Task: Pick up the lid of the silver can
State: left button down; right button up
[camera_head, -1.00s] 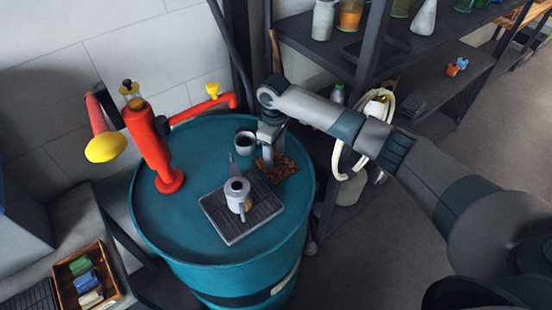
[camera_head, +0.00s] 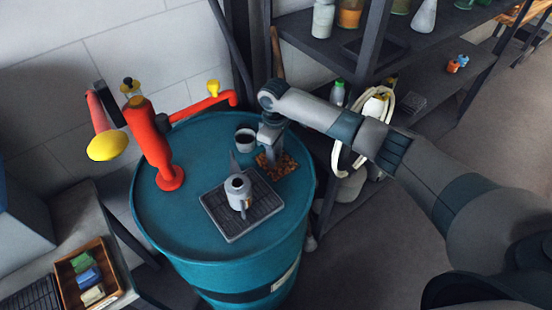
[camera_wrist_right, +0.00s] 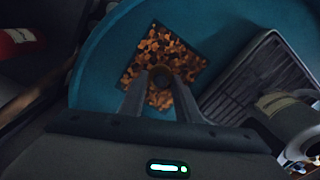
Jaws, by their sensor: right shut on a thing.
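The silver can (camera_head: 239,192) stands upright on a black ribbed tray (camera_head: 225,228) on the blue drum, and its top looks open. It also shows in the right wrist view (camera_wrist_right: 290,118), at the right edge. My right gripper (camera_head: 270,157) points down over a brown speckled mat (camera_head: 284,166), behind and right of the can. In the right wrist view its fingers (camera_wrist_right: 160,84) are shut on a small dark round thing that looks like the lid (camera_wrist_right: 160,75). The lid is hidden in the head view. I cannot tell whether it touches the mat. My left gripper is not in view.
A grey cup (camera_head: 246,141) with dark contents stands just left of my right gripper. A red pipe fitting (camera_head: 155,150) rises at the drum's left. A dark shelf (camera_head: 365,60) stands at the back right. The drum's front left (camera_head: 170,215) is clear.

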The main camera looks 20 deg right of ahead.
jog(key=shift+r, duration=0.1)
jog(key=shift+r+b, duration=0.45)
jog(key=shift+r, duration=0.1)
notch_tip(320, 180, up, 2)
jog(key=shift+w+r+b, duration=0.1)
jog(key=shift+r+b, duration=0.1)
jog(key=shift+b, duration=0.5)
jog(key=s+d+r+b, duration=0.3)
jog(key=s+r, duration=0.4)
jog(key=s, duration=0.4)
jog(key=shift+d+r, duration=0.15)
jog(key=shift+d, duration=0.5)
jog(key=shift+a, duration=0.1)
